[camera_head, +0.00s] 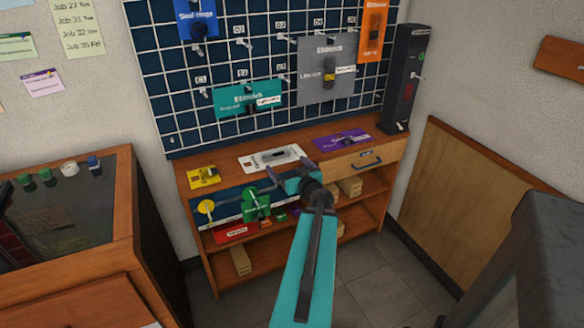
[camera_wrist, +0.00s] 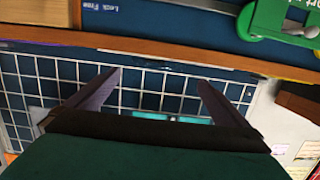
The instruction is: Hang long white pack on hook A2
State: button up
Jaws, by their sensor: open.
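The long white pack (camera_head: 257,161) lies flat on the wooden bench top, below the wall grid, with a dark item on its front. My gripper (camera_head: 286,172) is open and empty at the bench's front edge, just in front of the white pack. I cannot tell the gap between them. The blue grid panel (camera_head: 226,58) carries several hooks with small tags. The tags are too small to read surely, so I cannot pick out hook A2.
A yellow pack (camera_head: 203,177) and a purple pack (camera_head: 341,139) lie either side on the bench. Teal (camera_head: 232,98), grey (camera_head: 313,84), orange (camera_head: 372,32) and blue (camera_head: 190,22) packs hang on the grid. A dark upright unit (camera_head: 403,85) stands at the bench's right end.

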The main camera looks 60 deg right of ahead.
jog(key=shift+s+a+r+p, duration=0.25)
jog(key=shift+s+p, duration=0.15)
jog(key=shift+p, duration=1.05)
jog(key=shift+p+v, duration=1.45)
jog(key=shift+p, duration=0.65)
jog(key=shift+f, duration=0.15)
